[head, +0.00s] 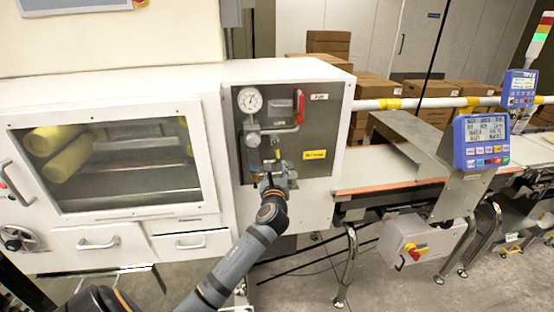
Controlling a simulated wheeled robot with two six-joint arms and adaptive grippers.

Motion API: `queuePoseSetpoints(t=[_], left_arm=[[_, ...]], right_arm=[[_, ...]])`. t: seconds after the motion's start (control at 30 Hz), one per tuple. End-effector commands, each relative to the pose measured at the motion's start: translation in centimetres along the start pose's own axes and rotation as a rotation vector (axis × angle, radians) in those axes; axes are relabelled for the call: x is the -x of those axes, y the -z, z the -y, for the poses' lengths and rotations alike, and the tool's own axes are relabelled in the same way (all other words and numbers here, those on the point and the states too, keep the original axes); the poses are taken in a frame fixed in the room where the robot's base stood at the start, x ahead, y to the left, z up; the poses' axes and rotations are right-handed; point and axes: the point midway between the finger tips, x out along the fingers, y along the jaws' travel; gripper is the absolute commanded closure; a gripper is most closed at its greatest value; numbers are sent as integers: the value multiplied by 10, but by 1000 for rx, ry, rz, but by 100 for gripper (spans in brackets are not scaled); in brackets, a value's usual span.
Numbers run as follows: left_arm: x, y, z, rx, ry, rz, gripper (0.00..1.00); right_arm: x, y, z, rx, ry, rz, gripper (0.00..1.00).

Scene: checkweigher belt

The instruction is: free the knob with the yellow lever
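A grey panel (335,120) on the white cabinet carries a round gauge (249,99), metal pipework (278,129), and a red handle (300,107) at upper right. A small yellow part (277,152), possibly the yellow lever, shows just above my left gripper (273,172). My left gripper is at the lower part of the panel, with its arm coming up from below. It covers what lies directly behind it, and I cannot make out the knob there. The fingers are too small to tell whether they are open or touching anything. My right gripper is not in view.
A windowed white machine (110,225) with yellow rolls inside stands at left. A conveyor belt (390,184) with a blue display (482,141) runs right. A grey box with a red-and-yellow switch (416,251) hangs below it. Cardboard boxes (455,95) stand behind.

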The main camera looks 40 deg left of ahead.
Motion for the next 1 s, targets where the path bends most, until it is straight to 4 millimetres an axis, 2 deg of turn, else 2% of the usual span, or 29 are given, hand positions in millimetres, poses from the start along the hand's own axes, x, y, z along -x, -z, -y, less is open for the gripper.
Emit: queuePoseSetpoints(t=[0.3,0.43,0.6,0.8,1.0], left_arm=[[-67,-2,0,0,-2,-1,65],[-84,0,0,1,-1,-2,65],[-92,1,0,1,0,-2,65],[-93,1,0,1,1,-2,65],[-92,1,0,1,0,-2,91]], right_arm=[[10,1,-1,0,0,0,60],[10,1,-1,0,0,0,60],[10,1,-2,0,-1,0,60],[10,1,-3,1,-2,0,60],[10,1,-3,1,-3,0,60]])
